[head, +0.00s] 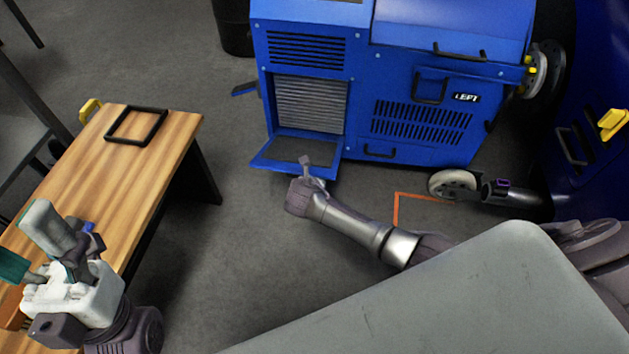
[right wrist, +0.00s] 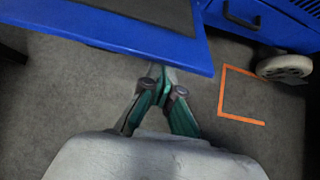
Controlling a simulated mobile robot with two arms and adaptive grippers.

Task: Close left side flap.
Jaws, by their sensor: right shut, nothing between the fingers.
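In the right wrist view the flap (right wrist: 130,38) spans the top left. My right gripper (head: 305,160) is shut and empty at the flap's outer edge, toward its right end. In the right wrist view the closed fingertips (right wrist: 162,72) meet the edge's outline; I cannot tell whether they touch it. My left gripper (head: 25,240) is open and empty over the wooden table's near end.
The wooden table (head: 160,150) at left holds a black square frame (head: 136,126). A caster wheel (head: 453,184) and an orange floor marking (head: 397,207) lie right of my right gripper. Another blue unit (head: 590,180) stands far right. Floor between table and flap is clear.

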